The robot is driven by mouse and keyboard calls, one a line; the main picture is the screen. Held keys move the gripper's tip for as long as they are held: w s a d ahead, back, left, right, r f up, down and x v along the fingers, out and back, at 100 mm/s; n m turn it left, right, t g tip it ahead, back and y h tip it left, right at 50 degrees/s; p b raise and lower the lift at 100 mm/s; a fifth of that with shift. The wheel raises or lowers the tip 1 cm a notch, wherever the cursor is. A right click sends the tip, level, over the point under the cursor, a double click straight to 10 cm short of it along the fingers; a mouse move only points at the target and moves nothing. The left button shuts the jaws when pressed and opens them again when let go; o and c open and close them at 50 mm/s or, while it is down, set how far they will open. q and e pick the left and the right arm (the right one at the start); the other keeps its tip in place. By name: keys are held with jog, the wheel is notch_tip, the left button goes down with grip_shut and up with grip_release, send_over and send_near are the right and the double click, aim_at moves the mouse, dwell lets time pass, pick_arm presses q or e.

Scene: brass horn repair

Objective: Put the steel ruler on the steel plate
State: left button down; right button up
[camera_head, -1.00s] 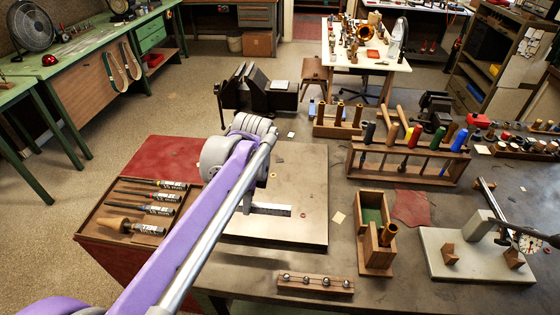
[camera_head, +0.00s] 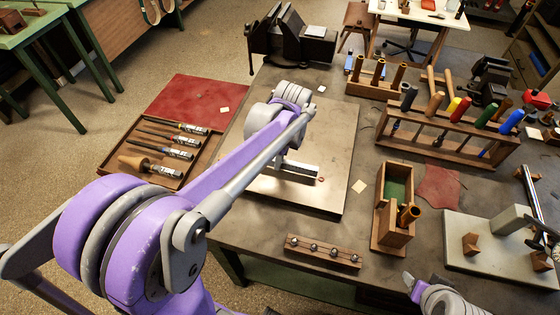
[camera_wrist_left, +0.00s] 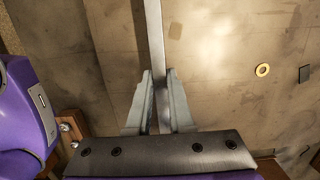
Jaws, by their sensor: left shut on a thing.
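The steel ruler (camera_head: 303,169) shows as a short pale strip with dark marks, sticking out to the right below my left wrist. Its other part is hidden behind my arm. My left gripper (camera_head: 281,157) is shut on it, over the steel plate (camera_head: 325,203), a broad flat slab. In the left wrist view the ruler (camera_wrist_left: 155,35) runs as a long narrow strip away from between the two fingers (camera_wrist_left: 158,76). I cannot tell whether the ruler touches the plate. A grey and purple part of my right arm shows at the bottom right; its jaws are not clear.
A file tray (camera_head: 170,150) lies left of the plate, beside a red mat (camera_head: 195,98). A block with balls (camera_head: 322,252) is in front. A wooden box (camera_head: 391,205) and tool rack (camera_head: 455,135) stand right. A vise (camera_head: 290,42) is behind.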

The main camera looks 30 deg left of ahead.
aim_at(285, 161)
pick_arm(q)
jog(key=shift+f, duration=0.75)
jog(key=shift+f, duration=0.2)
jog(key=c, duration=0.8)
grip_release()
jog(key=shift+r, duration=0.1)
notch_tip(285, 161, up, 12)
jog(key=d, duration=0.1)
jog(key=s+d+f+n+t, duration=0.2)
jog(key=s+f+n, duration=0.1)
jog(key=s+n, duration=0.1)
jog(key=s+d+f+n+t+h, duration=0.1)
jog(key=s+d+f+n+t, duration=0.1)
jog(key=s+f+n, duration=0.1)
jog(key=s+d+f+n+t, duration=0.2)
jog(key=s+f+n, duration=0.1)
jog(key=s+n, duration=0.2)
jog(key=shift+s+d+f+n+p, duration=0.1)
jog(key=shift+s+f+n+p, duration=0.1)
jog(key=shift+n, duration=0.45)
jog(key=shift+s+d+f+n+p, duration=0.1)
jog(key=shift+s+n+p, duration=0.1)
jog(key=shift+n, duration=0.45)
jog(key=shift+s+d+f+n, duration=0.1)
jog(key=shift+s+f+n, duration=0.1)
jog(key=shift+n, duration=0.1)
